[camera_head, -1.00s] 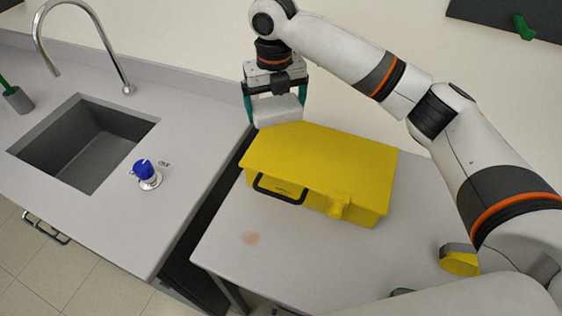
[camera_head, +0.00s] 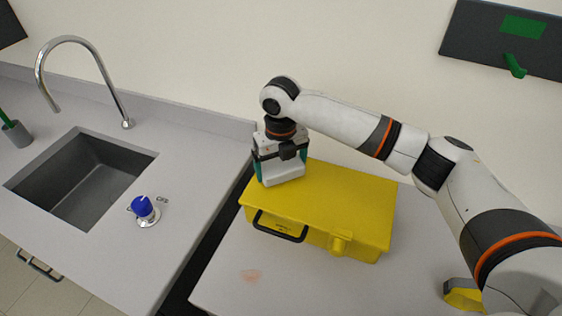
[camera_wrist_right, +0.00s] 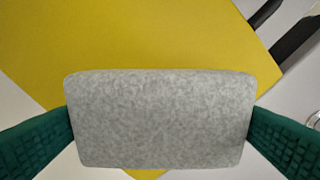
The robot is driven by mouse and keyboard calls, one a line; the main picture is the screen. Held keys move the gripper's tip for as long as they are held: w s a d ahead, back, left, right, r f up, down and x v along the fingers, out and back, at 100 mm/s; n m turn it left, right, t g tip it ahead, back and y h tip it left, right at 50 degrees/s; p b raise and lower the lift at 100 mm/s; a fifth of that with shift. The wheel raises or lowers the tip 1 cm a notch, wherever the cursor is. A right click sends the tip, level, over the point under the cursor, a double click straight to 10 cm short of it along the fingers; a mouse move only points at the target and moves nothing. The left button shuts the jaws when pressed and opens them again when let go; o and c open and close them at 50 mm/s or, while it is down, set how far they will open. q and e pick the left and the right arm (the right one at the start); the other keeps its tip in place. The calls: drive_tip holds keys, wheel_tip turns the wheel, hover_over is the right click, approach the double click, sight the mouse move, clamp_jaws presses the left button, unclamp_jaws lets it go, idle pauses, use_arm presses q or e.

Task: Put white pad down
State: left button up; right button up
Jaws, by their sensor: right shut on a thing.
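The white pad (camera_head: 284,175) is held in my right gripper (camera_head: 282,172), over the back left corner of the yellow case (camera_head: 345,203). In the right wrist view the pad (camera_wrist_right: 160,118) looks pale grey and sits between the two green fingers of my right gripper (camera_wrist_right: 160,135), which touch its sides. The yellow case (camera_wrist_right: 140,35) lies behind the pad there. I cannot tell whether the pad touches the lid. My left gripper is not in view.
The case stands on a grey table (camera_head: 235,262) with a reddish smudge (camera_head: 250,275). A counter with a sink (camera_head: 80,180), a tap (camera_head: 128,122) and a blue knob (camera_head: 142,206) is at the left, across a dark gap. A yellow object (camera_head: 463,297) lies at the front right.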

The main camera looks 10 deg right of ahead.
sight(280, 164)
drive_tip(key=shift+f, duration=0.6)
drive_tip(key=o, duration=0.6)
wheel_tip(280, 164, up, 13)
drive_tip(key=b, duration=0.3)
drive_tip(key=shift+r, duration=0.15)
drive_tip(key=shift+a, duration=0.1)
